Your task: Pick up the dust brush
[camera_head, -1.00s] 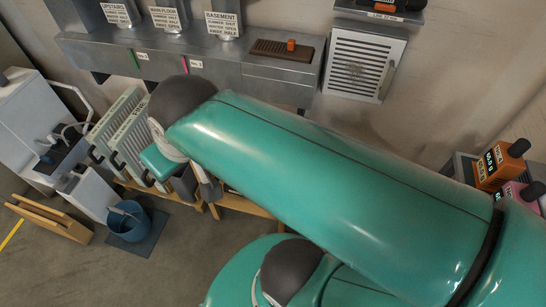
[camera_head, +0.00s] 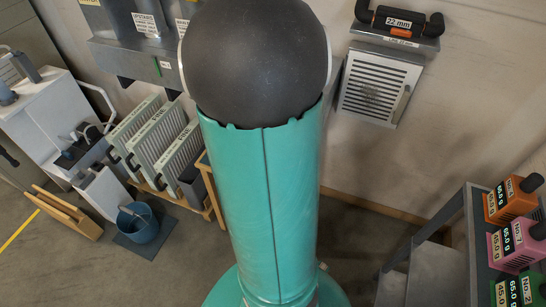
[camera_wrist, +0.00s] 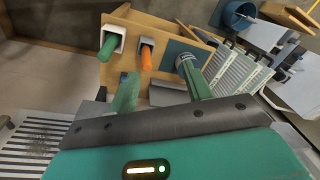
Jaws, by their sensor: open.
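My gripper (camera_wrist: 158,72) shows in the wrist view with two green fingers spread apart and nothing between them. It is over a wooden rack (camera_wrist: 145,23). In the rack, a green handle (camera_wrist: 108,47) stands in a white square holder, with an orange handle (camera_wrist: 147,56) to its right. A grey block (camera_wrist: 168,94) shows between the fingers, below their tips. A blue panel lies behind the right fingertip, which partly hides a dark round part there. I cannot tell for certain which of these is the dust brush. In the head view my arm hides the gripper and most of the rack.
Pale ribbed panels (camera_head: 160,138) stand by a white cabinet (camera_head: 50,110); a blue bucket (camera_head: 138,222) is on the floor. A wall vent (camera_head: 378,85) is at upper right. Labelled orange and pink boxes (camera_head: 512,245) sit on a grey shelf at right.

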